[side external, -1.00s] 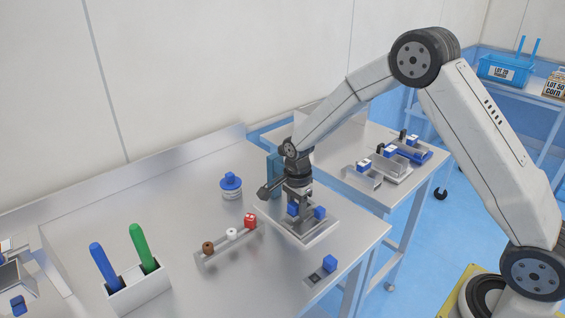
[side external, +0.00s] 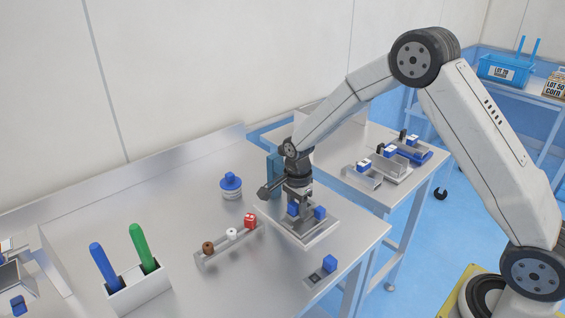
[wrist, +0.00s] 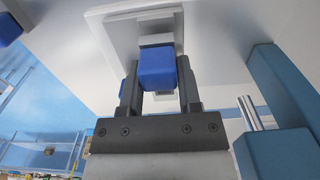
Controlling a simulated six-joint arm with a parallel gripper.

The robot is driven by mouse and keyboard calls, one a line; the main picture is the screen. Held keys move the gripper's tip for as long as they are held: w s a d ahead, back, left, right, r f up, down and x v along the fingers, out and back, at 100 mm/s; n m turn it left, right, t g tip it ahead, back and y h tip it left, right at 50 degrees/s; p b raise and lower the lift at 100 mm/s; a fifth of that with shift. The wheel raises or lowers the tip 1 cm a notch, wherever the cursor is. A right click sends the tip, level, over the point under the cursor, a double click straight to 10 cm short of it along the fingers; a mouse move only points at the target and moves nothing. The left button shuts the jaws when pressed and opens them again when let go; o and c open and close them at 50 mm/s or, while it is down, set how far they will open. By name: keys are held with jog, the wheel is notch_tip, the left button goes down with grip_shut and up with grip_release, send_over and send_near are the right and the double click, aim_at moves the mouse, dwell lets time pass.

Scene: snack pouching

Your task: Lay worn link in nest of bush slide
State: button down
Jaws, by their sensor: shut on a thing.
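My gripper (side external: 298,208) points down over a pale square tray (side external: 302,235) near the right edge of the steel table. In the wrist view its two dark fingers (wrist: 158,75) stand on either side of a blue block (wrist: 157,68), and it is shut on it. Grey pieces show around the block, against the pale tray (wrist: 108,30). In the side view a blue block (side external: 293,210) shows at the fingers, and a second blue block (side external: 319,213) stands beside it on the tray. I cannot tell which part is the worn link; the nest is not clearly visible.
A rail (side external: 230,244) with brown, white and red pieces lies left of the tray. A blue-topped round part (side external: 231,186) stands behind. A blue upright (side external: 274,167) is close by my gripper. A small plate with a blue block (side external: 329,264) lies in front. A second table holds several fixtures (side external: 390,160).

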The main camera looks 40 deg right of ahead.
jog(key=shift+f, duration=0.85)
jog(key=shift+c, duration=1.1)
grip_release()
jog(key=shift+r, duration=3.9)
jog(key=s+r+n+t, duration=0.2)
jog(key=s+n, duration=1.6)
jog(key=s, duration=0.1)
jog(key=shift+s+a+t, duration=0.2)
jog(key=shift+a+t, duration=0.05)
jog(key=shift+t, duration=0.05)
